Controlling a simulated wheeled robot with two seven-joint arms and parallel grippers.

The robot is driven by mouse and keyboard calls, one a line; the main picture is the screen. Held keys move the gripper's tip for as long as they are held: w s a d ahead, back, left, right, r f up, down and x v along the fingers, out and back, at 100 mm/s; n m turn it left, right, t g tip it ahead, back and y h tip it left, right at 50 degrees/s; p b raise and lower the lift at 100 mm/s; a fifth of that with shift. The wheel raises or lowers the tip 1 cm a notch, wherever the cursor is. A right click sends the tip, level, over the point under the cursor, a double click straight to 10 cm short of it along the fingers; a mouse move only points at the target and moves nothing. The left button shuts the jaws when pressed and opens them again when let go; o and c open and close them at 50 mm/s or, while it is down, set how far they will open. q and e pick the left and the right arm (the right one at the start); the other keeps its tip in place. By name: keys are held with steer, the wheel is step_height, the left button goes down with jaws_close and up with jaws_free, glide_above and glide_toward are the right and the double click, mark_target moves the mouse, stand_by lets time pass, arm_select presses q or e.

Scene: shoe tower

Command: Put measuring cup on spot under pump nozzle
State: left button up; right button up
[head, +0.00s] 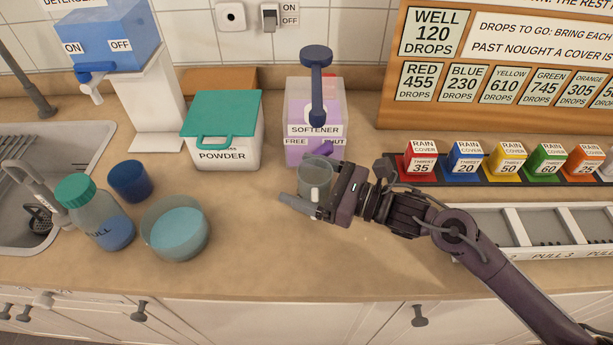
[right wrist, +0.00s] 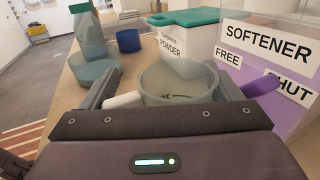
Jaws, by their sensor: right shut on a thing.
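The measuring cup (head: 316,172) is a small greyish, see-through cup. My right gripper (head: 312,188) is shut on it from the right, and the cup looks upright. In the right wrist view the cup (right wrist: 178,78) sits between the two fingers, with a pale handle (right wrist: 122,99) at its left. The softener dispenser (head: 301,100), a clear box with purple liquid and a dark blue pump (head: 317,60) on top, stands just behind the cup. The spot under the nozzle is hidden or not clear. I cannot tell whether the cup touches the counter. My left gripper is not in view.
A purple lever (right wrist: 262,85) is close to the cup. Left of the softener stand a powder box (head: 225,150), a wide bowl (head: 150,235), a blue cup (head: 130,180) and a bottle (head: 85,205). Rain-cover blocks (head: 465,162) stand at right. The front middle counter (head: 260,265) is clear.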

steer(key=shift+f+b, duration=0.2)
steer(key=shift+b, duration=0.1)
steer(key=o, duration=0.8)
steer(key=shift+r, duration=0.1)
steer(key=shift+r, duration=0.15)
steer(key=shift+d, duration=0.25)
steer(key=b+v, duration=0.2)
steer(key=v, duration=0.7)
steer(key=shift+s+d, duration=0.25)
steer(key=shift+d, duration=0.05)
steer(key=shift+v, duration=0.9)
